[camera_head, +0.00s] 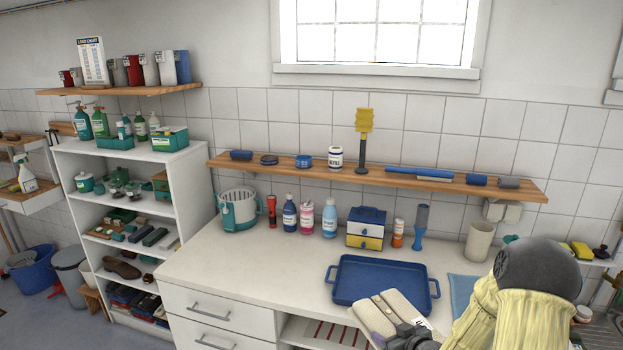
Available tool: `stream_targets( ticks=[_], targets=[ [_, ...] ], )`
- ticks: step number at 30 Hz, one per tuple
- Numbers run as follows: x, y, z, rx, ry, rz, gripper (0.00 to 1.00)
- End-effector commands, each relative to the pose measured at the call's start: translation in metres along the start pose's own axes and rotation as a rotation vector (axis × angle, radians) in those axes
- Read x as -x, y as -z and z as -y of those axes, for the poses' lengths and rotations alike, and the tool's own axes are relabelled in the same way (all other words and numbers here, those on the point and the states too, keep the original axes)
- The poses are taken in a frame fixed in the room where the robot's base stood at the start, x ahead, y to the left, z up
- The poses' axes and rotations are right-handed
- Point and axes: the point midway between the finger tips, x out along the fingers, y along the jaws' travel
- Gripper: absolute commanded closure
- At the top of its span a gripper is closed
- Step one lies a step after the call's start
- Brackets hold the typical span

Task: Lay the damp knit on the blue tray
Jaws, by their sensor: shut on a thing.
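The blue tray (380,279) lies on the white counter, with a raised rim and a handle at each side. Its inside looks empty. A folded cream knit (407,308) with a small label is in front of the tray's near right edge and hides part of that rim. My gripper (392,318), dark grey, is shut on the knit at the bottom of the view. The fingertips are small and partly hidden, and I cannot tell how high the knit is above the counter.
Bottles (306,216), a blue and yellow drawer box (366,228) and a blue brush (421,226) stand behind the tray. A blue cloth (462,290) lies right of it, partly behind my arm. A wooden shelf (300,175) runs above. The counter left of the tray is clear.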

Motion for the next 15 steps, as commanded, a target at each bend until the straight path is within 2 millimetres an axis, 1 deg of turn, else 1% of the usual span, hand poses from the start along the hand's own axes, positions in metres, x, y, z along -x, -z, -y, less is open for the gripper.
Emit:
stream_targets(
  ticks=[1,5,8,11,15],
  targets=[
    [-0.006,-0.003,0.007,-0.009,-0.01,0.0,0.85],
    [-0.019,-0.015,0.02,-0.04,-0.065,0.003,0.85],
    [-0.028,-0.027,0.029,-0.068,-0.117,0.004,0.85],
    [-0.035,-0.044,0.038,-0.101,-0.176,0.005,0.85],
    [-0.039,-0.076,0.051,-0.15,-0.269,0.007,0.85]
  ],
)
